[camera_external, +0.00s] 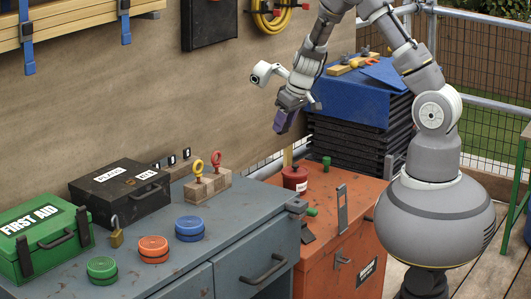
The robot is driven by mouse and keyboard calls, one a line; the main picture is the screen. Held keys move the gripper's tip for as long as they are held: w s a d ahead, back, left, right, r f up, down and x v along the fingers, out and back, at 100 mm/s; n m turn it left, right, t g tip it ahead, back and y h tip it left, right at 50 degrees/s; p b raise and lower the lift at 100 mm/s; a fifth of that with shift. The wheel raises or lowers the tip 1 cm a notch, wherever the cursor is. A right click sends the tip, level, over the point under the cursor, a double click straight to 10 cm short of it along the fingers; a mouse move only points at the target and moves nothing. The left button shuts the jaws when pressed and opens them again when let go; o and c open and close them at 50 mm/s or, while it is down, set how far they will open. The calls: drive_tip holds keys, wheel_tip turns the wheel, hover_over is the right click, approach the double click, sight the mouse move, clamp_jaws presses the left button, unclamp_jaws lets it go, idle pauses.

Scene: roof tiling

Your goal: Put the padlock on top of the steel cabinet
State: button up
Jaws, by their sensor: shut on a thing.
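A brass padlock (116,238) stands on the worn blue-grey steel cabinet (245,215), between the green first aid box and the black box. My gripper (287,112) is high above the right end of this cabinet, well apart from the padlock. The fingertips are small and partly hidden by the block and the wrist.
The first aid box (45,238) and black box (120,190) stand along the wall. Green (102,268), orange (153,247) and blue (190,226) round tins sit in front. An orange cabinet (320,258) with a red can (295,177) adjoins right.

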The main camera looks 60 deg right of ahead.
drive_tip(key=s+a+m+g+h+p, duration=0.15)
drive_tip(key=s+a+m+p, duration=0.25)
drive_tip(key=s+a, duration=0.55)
drive_tip(key=s+a+m+h+p, duration=0.2)
drive_tip(key=s+a+m+p, duration=0.3)
drive_tip(key=a, duration=0.7)
drive_tip(key=s+a+r+m+g+p, duration=0.1)
drive_tip(key=s+a+m+g+p, duration=0.2)
drive_tip(key=s, duration=0.4)
drive_tip(key=s+a+r+m+p, duration=0.1)
drive_tip(key=s+a+m+p, duration=0.15)
drive_tip(key=s+m, duration=0.35)
drive_tip(key=shift+n+h, duration=0.25)
drive_tip(key=shift+n, duration=0.15)
drive_tip(key=w+a, duration=0.3)
drive_tip(key=w, duration=0.1)
drive_tip(key=w+a+f+b, duration=0.1)
drive_tip(key=w+a, duration=0.2)
drive_tip(key=w+a+b, duration=0.1)
drive_tip(key=w+a, duration=0.2)
drive_tip(key=w, duration=0.1)
drive_tip(key=shift+w+f, duration=0.3)
drive_tip(key=shift+f+b, duration=0.6)
drive_tip(key=shift+f, duration=1.2)
drive_tip(key=o, duration=1.2)
drive_tip(key=shift+c, duration=0.2)
drive_tip(key=shift+r, duration=0.1)
drive_tip(key=p+v, duration=0.3)
drive_tip(key=v, duration=0.9)
